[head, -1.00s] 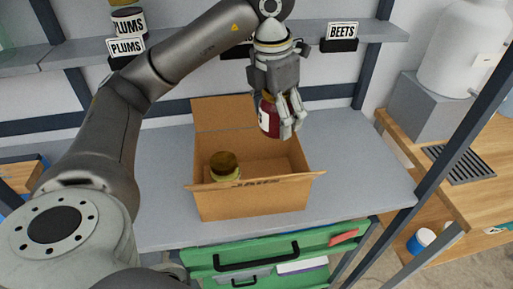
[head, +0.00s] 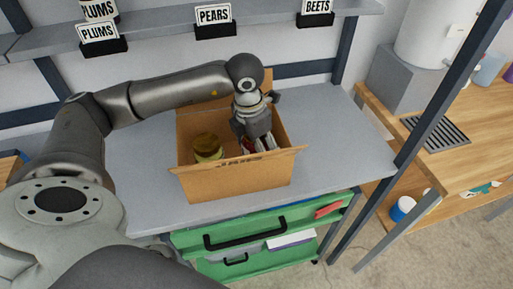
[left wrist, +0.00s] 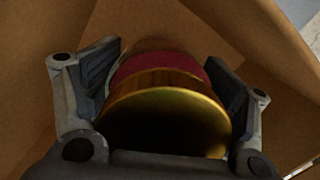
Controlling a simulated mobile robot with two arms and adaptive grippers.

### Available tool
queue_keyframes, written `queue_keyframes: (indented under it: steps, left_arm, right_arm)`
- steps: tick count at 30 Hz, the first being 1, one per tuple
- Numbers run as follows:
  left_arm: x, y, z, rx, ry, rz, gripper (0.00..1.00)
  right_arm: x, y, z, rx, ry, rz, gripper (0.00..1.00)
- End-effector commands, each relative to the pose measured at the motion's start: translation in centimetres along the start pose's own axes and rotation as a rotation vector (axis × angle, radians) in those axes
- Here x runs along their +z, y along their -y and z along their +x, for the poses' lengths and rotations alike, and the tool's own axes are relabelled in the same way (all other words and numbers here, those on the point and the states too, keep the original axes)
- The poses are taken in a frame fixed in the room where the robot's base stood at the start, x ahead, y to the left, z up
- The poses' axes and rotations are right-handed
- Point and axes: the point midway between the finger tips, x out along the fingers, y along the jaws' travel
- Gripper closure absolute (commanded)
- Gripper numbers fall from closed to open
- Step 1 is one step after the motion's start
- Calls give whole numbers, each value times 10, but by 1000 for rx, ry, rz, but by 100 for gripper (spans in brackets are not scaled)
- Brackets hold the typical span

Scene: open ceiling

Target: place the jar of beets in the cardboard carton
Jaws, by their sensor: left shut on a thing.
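The open cardboard carton (head: 235,179) stands on the grey shelf. My left gripper (head: 257,142) reaches down inside its right half. In the left wrist view the gripper's fingers are shut on the jar of beets (left wrist: 160,72), with its gold lid toward the camera and dark red contents behind it. In the head view the jar is mostly hidden by the gripper and the carton's front wall. Carton walls surround the jar in the wrist view. Whether the jar touches the carton's bottom cannot be told. My right gripper is not in view.
Another jar with a dark gold lid (head: 207,142) stands in the carton's left half. A shelf with PLUMS, PEARS (head: 214,18) and BEETS (head: 316,7) labels runs behind. A green drawer unit (head: 262,226) is below. The grey shelf right of the carton is clear.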

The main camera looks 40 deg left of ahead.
Motion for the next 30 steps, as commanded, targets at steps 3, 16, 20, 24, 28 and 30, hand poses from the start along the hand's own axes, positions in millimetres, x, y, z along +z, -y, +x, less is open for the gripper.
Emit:
queue_keyframes:
  steps: [3, 16, 20, 24, 28, 30]
  left_arm:
    - [-1, 0, 11, 0, 1, 0, 74]
    - [-2, 0, 17, 1, 1, 1, 22]
    - [-2, 0, 16, 0, 1, 1, 5]
    - [-2, 0, 16, 0, 1, 1, 0]
    - [-2, 0, 16, 0, 1, 1, 0]
    - [-2, 0, 16, 0, 1, 1, 0]
  right_arm:
    - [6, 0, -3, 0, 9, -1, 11]
    - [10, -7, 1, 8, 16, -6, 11]
    - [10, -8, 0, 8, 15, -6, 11]
    - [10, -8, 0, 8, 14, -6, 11]
    - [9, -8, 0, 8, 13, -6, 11]
    - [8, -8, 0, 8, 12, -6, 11]
